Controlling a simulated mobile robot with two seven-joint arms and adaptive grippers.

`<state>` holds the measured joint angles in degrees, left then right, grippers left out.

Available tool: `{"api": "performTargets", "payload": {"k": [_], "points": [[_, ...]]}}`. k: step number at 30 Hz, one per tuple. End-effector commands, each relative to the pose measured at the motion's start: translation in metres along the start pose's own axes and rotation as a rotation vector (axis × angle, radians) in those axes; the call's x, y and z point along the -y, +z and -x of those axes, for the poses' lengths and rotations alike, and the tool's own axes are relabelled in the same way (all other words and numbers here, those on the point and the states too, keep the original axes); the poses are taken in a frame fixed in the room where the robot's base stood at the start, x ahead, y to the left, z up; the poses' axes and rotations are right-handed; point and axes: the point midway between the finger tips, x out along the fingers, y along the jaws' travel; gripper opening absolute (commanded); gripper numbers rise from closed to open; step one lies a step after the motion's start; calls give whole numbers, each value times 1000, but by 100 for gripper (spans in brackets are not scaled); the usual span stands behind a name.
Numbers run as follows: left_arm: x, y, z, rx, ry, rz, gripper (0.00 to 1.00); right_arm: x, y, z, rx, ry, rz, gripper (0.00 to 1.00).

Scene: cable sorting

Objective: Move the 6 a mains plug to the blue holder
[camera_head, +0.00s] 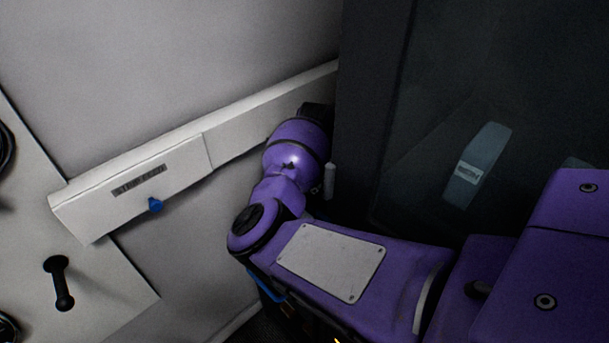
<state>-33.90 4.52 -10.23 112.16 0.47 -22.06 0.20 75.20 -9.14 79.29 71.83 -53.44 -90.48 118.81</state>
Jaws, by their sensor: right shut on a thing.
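The blue holder (155,205) is a small blue peg on the front of a white wall rail, at the left. My right arm comes in from the right, and my right gripper (317,111) is a dark shape beyond the purple wrist. It is to the right of the blue holder and well apart from it, by the edge of a dark panel. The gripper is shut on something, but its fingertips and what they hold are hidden. I cannot make out the mains plug. My left gripper is not in view.
The white rail (232,143) runs along the grey wall and carries a dark label (139,179). A black peg (60,284) sticks out of a white board at lower left. A tall dark panel (372,110) stands close to my right wrist. The wall above the rail is clear.

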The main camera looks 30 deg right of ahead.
Motion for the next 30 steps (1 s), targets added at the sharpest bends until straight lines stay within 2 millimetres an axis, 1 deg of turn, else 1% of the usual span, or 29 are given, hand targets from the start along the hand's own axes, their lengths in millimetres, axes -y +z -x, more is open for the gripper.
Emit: {"api": "performTargets", "payload": {"k": [10, 22, 23, 27, 30], "points": [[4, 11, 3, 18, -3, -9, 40, 0, -1, -8, -3, 0, -1, 0], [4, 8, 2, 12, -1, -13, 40, 0, -1, -8, -2, 0, -1, 0], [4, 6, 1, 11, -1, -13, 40, 0, -1, -8, -2, 0, -1, 27], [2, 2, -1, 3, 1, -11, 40, 0, -1, -8, -2, 0, -1, 45], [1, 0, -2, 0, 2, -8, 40, 0, -1, -8, -2, 0, 0, 46]]}}
